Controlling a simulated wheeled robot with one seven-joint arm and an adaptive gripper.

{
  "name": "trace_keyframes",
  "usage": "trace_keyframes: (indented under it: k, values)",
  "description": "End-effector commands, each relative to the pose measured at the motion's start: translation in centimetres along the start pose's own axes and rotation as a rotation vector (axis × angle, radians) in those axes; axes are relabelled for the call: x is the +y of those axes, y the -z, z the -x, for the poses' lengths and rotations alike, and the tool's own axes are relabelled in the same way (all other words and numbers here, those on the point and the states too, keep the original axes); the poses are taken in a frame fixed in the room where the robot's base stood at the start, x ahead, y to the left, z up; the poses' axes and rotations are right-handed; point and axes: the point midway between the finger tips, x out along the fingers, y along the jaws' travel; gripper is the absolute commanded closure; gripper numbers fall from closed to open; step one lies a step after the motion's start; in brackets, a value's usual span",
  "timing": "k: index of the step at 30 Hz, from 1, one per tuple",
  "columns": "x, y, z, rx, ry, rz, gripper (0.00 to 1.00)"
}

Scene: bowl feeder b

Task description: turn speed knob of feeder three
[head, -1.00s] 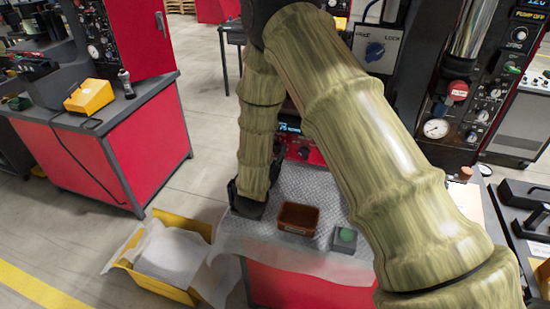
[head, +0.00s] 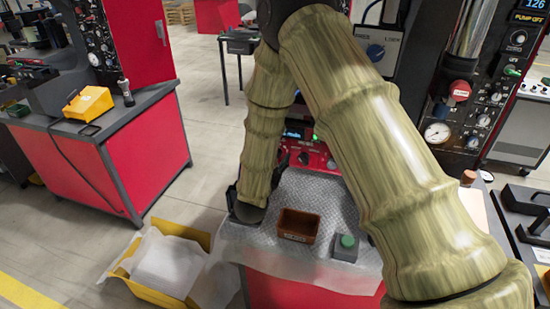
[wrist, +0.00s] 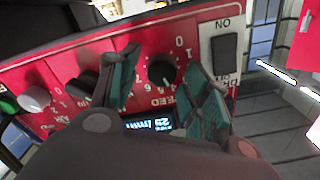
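In the wrist view, the black speed knob (wrist: 161,70) sits on a red control panel (wrist: 60,65), with a numbered scale around it and the word SPEED beside it, upside down. My gripper (wrist: 160,68) is open, its teal finger pads on either side of the knob in the picture. I cannot tell if either pad touches it. A lit display (wrist: 150,124) shows below the knob, partly covered by my gripper. In the head view, the red panel (head: 312,155) shows partly behind my arm; the fingers and the speed knob cannot be made out there.
In the wrist view, other knobs, including a grey one (wrist: 34,98), and a black switch (wrist: 224,54) flank the speed knob. A yellow crate (head: 150,291) is at lower left.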

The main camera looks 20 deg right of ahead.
Motion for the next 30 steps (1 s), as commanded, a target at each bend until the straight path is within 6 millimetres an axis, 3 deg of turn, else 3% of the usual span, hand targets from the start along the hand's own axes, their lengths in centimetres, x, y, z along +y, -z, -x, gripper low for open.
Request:
trace_keyframes:
  k: [8,13,30]
  values:
    - [0.0,0.0,0.0,-0.001,0.001,0.000,0.50]
    - [-0.1,-0.1,1.1,-0.003,0.001,0.001,0.50]
    - [0.0,-0.1,10.3,-0.002,0.000,0.000,0.50]
